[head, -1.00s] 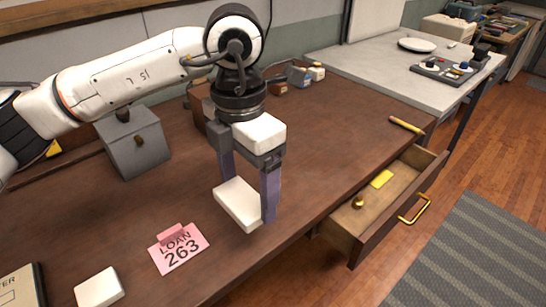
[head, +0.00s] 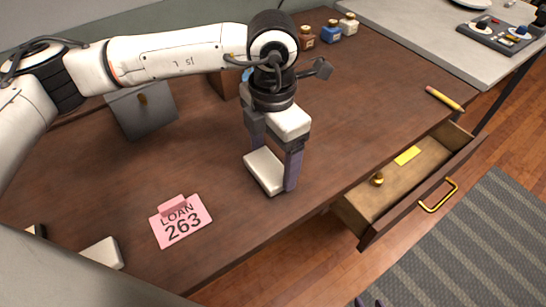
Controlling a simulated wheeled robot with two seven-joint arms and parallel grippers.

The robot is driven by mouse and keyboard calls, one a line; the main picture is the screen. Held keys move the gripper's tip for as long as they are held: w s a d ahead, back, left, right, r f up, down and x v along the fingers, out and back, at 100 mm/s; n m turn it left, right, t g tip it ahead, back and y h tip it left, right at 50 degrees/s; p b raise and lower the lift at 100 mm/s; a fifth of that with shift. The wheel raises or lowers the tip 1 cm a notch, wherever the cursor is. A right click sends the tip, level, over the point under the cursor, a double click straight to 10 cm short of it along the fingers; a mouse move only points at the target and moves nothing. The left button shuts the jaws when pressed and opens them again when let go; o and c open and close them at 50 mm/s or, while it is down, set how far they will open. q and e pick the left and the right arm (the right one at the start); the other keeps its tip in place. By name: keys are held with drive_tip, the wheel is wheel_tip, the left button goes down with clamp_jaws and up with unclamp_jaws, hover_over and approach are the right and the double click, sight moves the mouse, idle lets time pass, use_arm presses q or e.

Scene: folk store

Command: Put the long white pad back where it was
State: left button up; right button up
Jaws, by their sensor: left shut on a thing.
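A white rectangular pad (head: 264,172) is held between the fingers of my left gripper (head: 272,165). The gripper points down over the brown desk (head: 330,110), left of the open drawer (head: 395,192). The pad looks low over the desk top; I cannot tell whether it touches. A second white block (head: 104,252) lies at the lower left, partly hidden by a pale part in front.
A pink "LOAN 263" card (head: 181,222) lies between the two white pieces. The drawer holds a yellow slip (head: 407,155) and a brass knob (head: 377,179).

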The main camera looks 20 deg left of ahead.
sight(273, 163)
use_arm(q)
drive_tip(key=shift+f, duration=0.5)
drive_tip(key=shift+f+b, duration=0.25)
drive_tip(key=shift+b, duration=0.05)
drive_tip(key=o, duration=0.9)
drive_tip(key=shift+r, duration=0.15)
drive_tip(key=shift+o, duration=0.2)
wheel_tip(273, 163, up, 12)
drive_tip(key=shift+r+b, duration=0.15)
drive_tip(key=shift+b, duration=0.15)
